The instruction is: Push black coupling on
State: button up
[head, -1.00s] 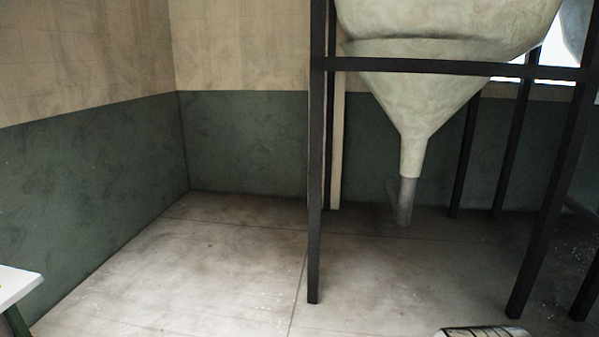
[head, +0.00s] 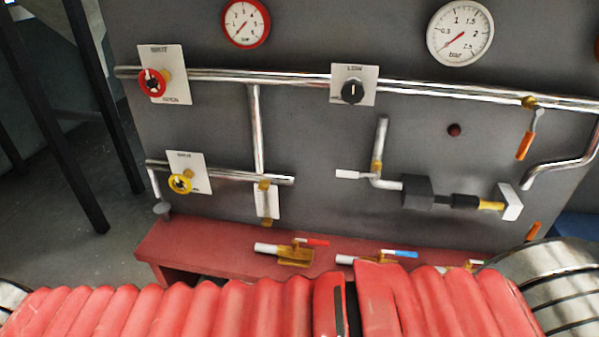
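On the grey panel in the head view, a short pipe line runs at the lower right. It has a dark grey block (head: 417,192), then a thin stem, then a smaller black sleeve (head: 465,201). The sleeve meets a yellow brass piece (head: 491,206) in front of a white plate (head: 511,202). The black sleeve looks like the black coupling, though the dark block is also nearly black. I cannot tell how far it sits on the brass piece. My gripper is not in view.
A red ledge (head: 200,250) below the panel carries several brass valves, one with a red handle (head: 312,242), one with a blue handle (head: 400,253). Red ribbed covers (head: 200,308) fill the bottom. Gauges (head: 460,33), pipes and a red knob (head: 152,83) sit higher. Open floor (head: 60,240) lies left.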

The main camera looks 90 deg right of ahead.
aim_at(462, 201)
jog(key=z, duration=4.15)
jog(key=k, duration=0.15)
jog(key=z, duration=0.4)
